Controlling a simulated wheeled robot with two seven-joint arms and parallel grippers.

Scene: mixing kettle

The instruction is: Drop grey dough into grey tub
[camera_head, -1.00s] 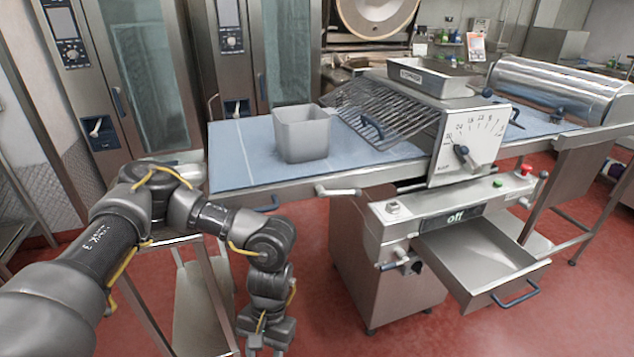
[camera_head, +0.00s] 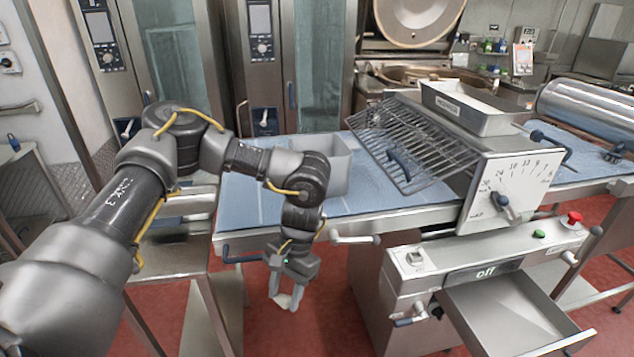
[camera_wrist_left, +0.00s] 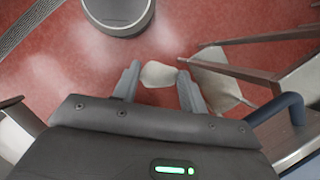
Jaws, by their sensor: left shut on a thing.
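The grey tub (camera_head: 336,165) stands upright on the blue belt of the bench in the head view. My left forearm hides part of its front and left side. My left gripper (camera_head: 285,298) points down in front of the bench's front edge, lower than the belt and nearer to me than the tub. It is shut on a small pale grey lump of dough (camera_head: 283,300). In the left wrist view the dough (camera_wrist_left: 158,75) shows between the two fingertips (camera_wrist_left: 156,84). My right gripper is not in view.
The blue belt (camera_head: 240,205) is clear to the left of the tub. A wire rack (camera_head: 415,140) and the dial housing (camera_head: 515,185) stand to its right. A handle (camera_head: 355,239) sticks out at the bench front. An open drawer (camera_head: 510,315) is at lower right.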

